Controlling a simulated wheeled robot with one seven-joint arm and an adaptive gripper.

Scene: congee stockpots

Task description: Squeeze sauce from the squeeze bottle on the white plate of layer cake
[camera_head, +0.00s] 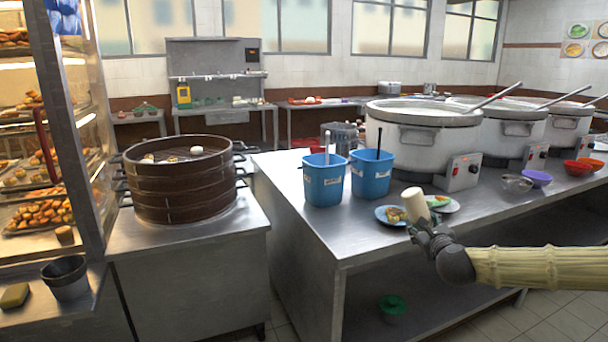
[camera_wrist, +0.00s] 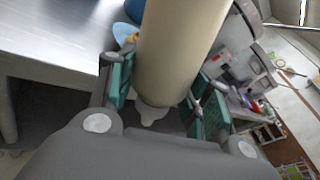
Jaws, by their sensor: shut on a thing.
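My gripper (camera_head: 428,232) is shut on the cream squeeze bottle (camera_head: 415,203), above the counter's front edge. In the wrist view the bottle (camera_wrist: 183,45) stands between the teal finger pads, with its pale nozzle (camera_wrist: 152,113) toward my palm. In the head view its broad end is up and tilted left. The white plate (camera_head: 453,207) is just behind and right of the bottle, partly hidden by it. Food with green and orange on it (camera_head: 438,201) lies there; I cannot make out its layers. No sauce is visible.
A blue plate (camera_head: 381,211) with yellowish food stands just left of the bottle. Two blue bins (camera_head: 324,181) and large stockpots (camera_head: 421,137) stand behind. Bowls (camera_head: 536,178) are to the right. The counter's front left (camera_head: 330,232) is clear.

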